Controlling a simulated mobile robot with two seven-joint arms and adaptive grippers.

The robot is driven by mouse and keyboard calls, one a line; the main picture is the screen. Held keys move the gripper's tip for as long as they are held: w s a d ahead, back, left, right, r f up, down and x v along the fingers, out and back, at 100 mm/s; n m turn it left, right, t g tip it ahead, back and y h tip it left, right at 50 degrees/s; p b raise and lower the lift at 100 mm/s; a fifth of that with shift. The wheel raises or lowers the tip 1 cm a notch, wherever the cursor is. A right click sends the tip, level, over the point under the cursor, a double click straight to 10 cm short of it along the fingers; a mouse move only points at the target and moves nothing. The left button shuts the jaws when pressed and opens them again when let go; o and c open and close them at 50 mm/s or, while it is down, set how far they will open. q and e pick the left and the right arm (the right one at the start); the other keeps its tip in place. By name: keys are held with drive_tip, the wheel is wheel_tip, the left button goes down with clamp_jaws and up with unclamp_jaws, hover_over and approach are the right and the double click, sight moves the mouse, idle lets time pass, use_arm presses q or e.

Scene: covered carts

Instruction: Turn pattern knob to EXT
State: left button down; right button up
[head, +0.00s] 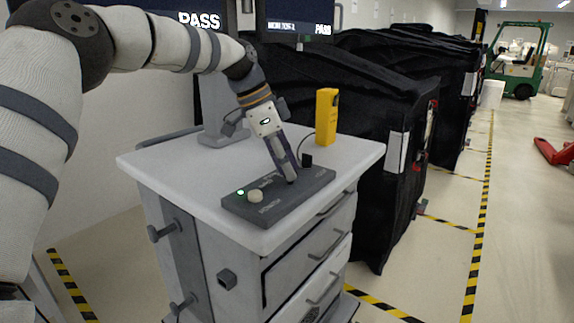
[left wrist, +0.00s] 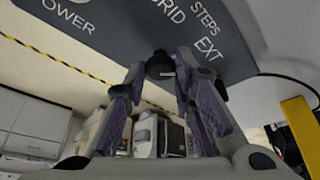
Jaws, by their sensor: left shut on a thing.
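A dark flat control box (head: 275,205) lies on the grey top of a drawer cart (head: 190,160). Its left part has a lit green light (head: 240,191) and a pale knob (head: 255,196). My left gripper (head: 290,178) points down at the box's right part. In the left wrist view its fingers (left wrist: 163,75) are shut on the dark pattern knob (left wrist: 160,65), one on each side. The labels GRID, STEPS and EXT (left wrist: 207,50) show on the panel beside the knob. I cannot tell which label the knob points to. My right gripper is not in view.
A yellow upright device (head: 327,117) stands behind the box on the cart top. A monitor stand (head: 220,125) is at the back left. Black covered carts (head: 350,90) stand close on the right. Floor with striped tape (head: 480,210) is open farther right.

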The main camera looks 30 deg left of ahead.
use_arm(q)
drive_tip(key=shift+f, duration=0.2)
idle(0.3)
drive_tip(key=c, duration=1.3)
unclamp_jaws()
drive_tip(key=shift+r, duration=0.1)
drive_tip(key=v, duration=1.2)
drive_tip(key=shift+w, duration=0.15)
